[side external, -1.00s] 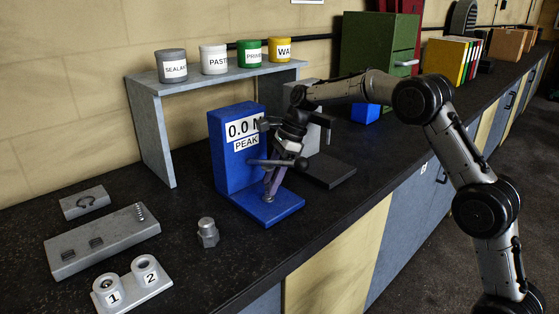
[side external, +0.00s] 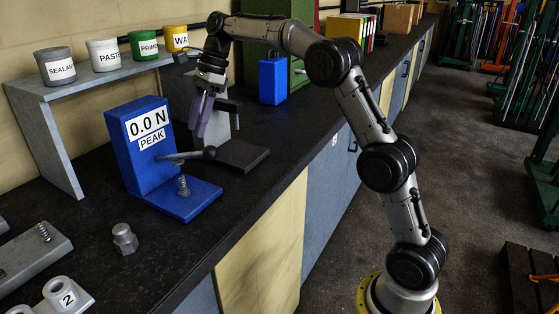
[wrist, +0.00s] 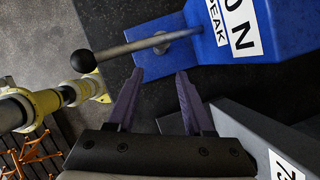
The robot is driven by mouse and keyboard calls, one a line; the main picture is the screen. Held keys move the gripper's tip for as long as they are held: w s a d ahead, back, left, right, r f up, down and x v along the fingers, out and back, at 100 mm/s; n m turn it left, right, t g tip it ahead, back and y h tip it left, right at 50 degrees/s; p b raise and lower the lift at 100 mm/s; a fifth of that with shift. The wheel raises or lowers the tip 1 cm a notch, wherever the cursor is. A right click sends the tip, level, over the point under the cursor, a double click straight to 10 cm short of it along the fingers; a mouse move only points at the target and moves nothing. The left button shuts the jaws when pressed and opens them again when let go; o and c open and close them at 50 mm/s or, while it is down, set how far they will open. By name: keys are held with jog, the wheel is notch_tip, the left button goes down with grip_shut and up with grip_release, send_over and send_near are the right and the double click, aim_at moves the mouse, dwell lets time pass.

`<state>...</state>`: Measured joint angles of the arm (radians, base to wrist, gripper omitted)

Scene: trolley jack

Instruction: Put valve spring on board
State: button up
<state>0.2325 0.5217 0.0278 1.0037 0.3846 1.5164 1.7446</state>
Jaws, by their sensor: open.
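A small coiled valve spring (side external: 183,185) stands on the base of the blue force tester (side external: 140,150), under its lever. Another spring (side external: 44,232) stands at the near right end of the grey board (side external: 25,262), which the left picture edge cuts off. My gripper (side external: 197,132) is open and empty, pointing down above the counter, to the right of the tester's display and behind its lever. In the wrist view the purple fingers (wrist: 161,75) are apart with nothing between them. The tester and its lever (wrist: 140,46) lie ahead of them; no spring shows there.
The tester's lever ends in a black ball (side external: 210,153). A grey stand with a dark base (side external: 235,153) is just right of my gripper. A hex bolt (side external: 124,238) and a numbered two-cup holder (side external: 62,295) stand nearer. A shelf with several pots (side external: 90,82) is behind.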

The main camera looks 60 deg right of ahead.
jog(key=s+a+r+n+h, duration=0.1)
jog(key=s+r+n, duration=0.15)
jog(key=s, duration=0.25)
jog(key=s+a+r+n, duration=0.1)
jog(key=s+a+n, duration=0.1)
jog(key=s+n, duration=0.15)
jog(key=s+a+f+n+t+h, duration=0.1)
jog(key=s+f+n+t+h, duration=0.1)
jog(key=s+n, duration=0.9)
jog(key=s+f+t, duration=0.1)
jog(key=s+f, duration=0.1)
jog(key=s, duration=0.8)
jog(key=shift+a+n, duration=0.2)
jog(key=shift+n, duration=0.2)
jog(key=shift+o, duration=0.4)
jog(key=s+f+n+h, duration=0.1)
jog(key=s+f+n, duration=0.4)
jog(key=s, duration=0.1)
jog(key=shift+s+d+f+t, duration=0.25)
jog(key=shift+f+t, duration=0.05)
jog(key=shift+t, duration=0.1)
